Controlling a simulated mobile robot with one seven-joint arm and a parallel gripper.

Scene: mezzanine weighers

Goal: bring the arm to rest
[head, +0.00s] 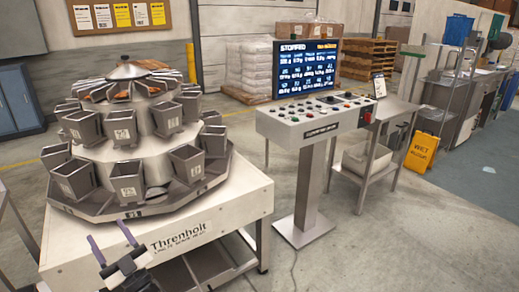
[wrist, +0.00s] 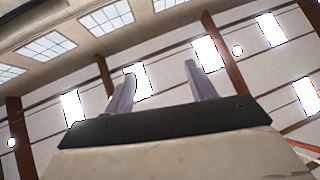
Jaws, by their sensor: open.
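My gripper (head: 110,242) shows at the bottom left of the head view, in front of the weigher's white base. Its two purple-grey fingers stand apart with nothing between them. In the wrist view my gripper (wrist: 160,88) points up at the ceiling and upper wall, open and empty. The lower part of my arm is out of the head view.
A multihead weigher (head: 140,130) with several grey buckets stands close by at left on a white base (head: 225,215). A control console (head: 310,125) with a lit screen (head: 307,68) stands right of it. A yellow wet-floor sign (head: 421,153) stands further right. Floor in front right is clear.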

